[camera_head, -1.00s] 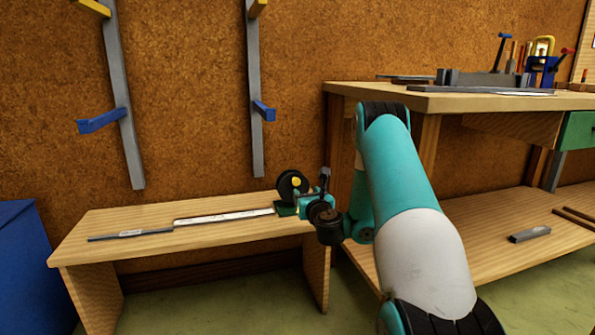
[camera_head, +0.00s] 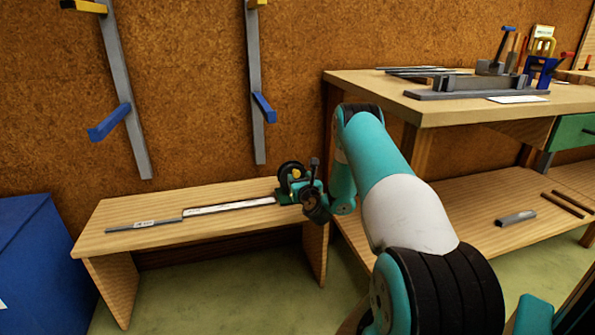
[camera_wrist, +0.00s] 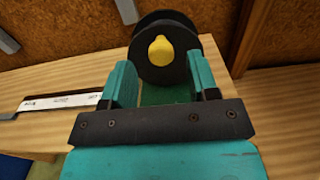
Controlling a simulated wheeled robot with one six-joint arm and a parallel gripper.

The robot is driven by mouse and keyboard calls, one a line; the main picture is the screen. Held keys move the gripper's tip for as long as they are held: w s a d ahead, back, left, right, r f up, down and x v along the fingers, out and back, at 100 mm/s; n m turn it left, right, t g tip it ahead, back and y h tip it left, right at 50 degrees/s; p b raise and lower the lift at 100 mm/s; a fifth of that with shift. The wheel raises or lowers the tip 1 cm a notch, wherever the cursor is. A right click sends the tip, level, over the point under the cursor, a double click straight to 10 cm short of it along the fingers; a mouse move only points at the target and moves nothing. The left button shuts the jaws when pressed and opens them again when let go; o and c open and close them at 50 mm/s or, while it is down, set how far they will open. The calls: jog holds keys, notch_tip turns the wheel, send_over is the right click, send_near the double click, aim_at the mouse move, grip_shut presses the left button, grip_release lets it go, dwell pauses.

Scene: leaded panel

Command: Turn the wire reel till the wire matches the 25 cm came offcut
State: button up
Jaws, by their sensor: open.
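The wire reel (camera_head: 291,172) is black and stands at the right end of the low wooden bench. The wrist view shows its round flange (camera_wrist: 150,28) and a yellow knob (camera_wrist: 160,50) in the middle. My gripper (camera_wrist: 162,82) is open, its two teal fingers apart with the knob just ahead between them, and nothing is held. In the head view my wrist partly covers the reel. A thin grey bar with a label (camera_head: 122,226), probably the came offcut, lies on the bench's left part. A pale strip (camera_head: 228,207) runs from it toward the reel. I cannot make out the wire.
The low bench (camera_head: 120,245) has bare wood around the strips. A taller workbench (camera_head: 450,108) with tools stands close on the right. A blue bin (camera_head: 30,250) is at the far left. Wall rails with blue arms (camera_head: 110,122) rise behind the bench.

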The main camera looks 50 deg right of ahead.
jog(key=shift+p+x, duration=0.3)
jog(key=shift+x, duration=0.95)
jog(key=c, duration=0.9)
jog(key=shift+a+n+p, duration=0.15)
jog(key=shift+n+p, duration=0.15)
